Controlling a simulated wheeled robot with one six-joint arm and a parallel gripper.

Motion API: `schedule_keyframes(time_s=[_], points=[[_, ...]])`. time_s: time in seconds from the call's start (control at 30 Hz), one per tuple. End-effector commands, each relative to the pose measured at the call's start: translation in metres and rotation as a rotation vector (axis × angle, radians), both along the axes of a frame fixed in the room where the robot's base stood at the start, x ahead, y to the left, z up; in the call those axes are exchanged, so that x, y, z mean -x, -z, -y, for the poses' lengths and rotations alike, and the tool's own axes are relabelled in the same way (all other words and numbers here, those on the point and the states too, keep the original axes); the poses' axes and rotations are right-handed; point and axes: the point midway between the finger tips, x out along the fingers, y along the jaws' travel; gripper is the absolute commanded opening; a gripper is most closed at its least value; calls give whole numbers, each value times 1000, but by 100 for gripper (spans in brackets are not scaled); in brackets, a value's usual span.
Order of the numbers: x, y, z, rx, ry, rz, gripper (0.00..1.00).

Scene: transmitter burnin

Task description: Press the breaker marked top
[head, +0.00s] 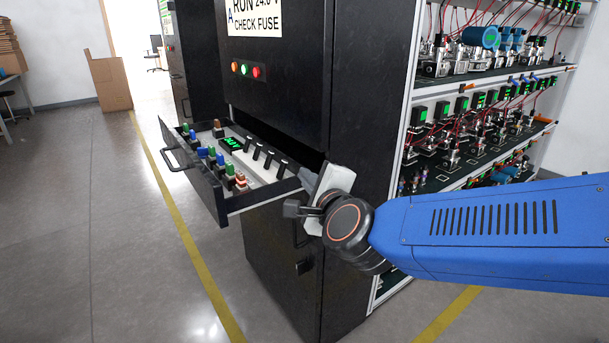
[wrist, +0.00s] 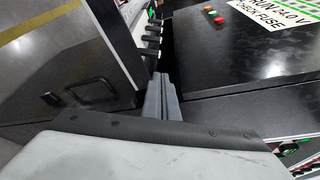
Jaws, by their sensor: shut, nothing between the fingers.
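A row of several black breaker levers (head: 265,154) stands on a light panel inside an open black drawer (head: 208,192). No marking on them is readable, so I cannot tell which is top. The levers also show in the wrist view (wrist: 152,40), just beyond my fingertips. My gripper (head: 307,178) is at the right end of the drawer, beside the cabinet front. In the wrist view its two grey fingers (wrist: 162,78) are together and empty, pointing towards the row. Whether they touch anything is unclear.
The drawer also holds a green-lit display (head: 230,144) and blue, green and brown fuse-like parts (head: 216,158). The black cabinet (head: 278,95) rises above, with three coloured lamps (head: 245,69) and a sign (head: 255,17). A shelf rack (head: 470,110) stands right.

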Motion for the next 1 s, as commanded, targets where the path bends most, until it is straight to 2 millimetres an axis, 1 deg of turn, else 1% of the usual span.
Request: schedule_keyframes(time_s=[0.03, 0.3, 0.5, 0.7, 1.0], points=[[-7, 2, -1, 4, 2, -1, 0], [-43, 8, -12, 4, 1, -3, 0], [-66, 11, -19, 4, 1, -2, 0], [-79, 12, -23, 2, -1, 0, 0], [-82, 13, -24, 1, -1, -2, 0]])
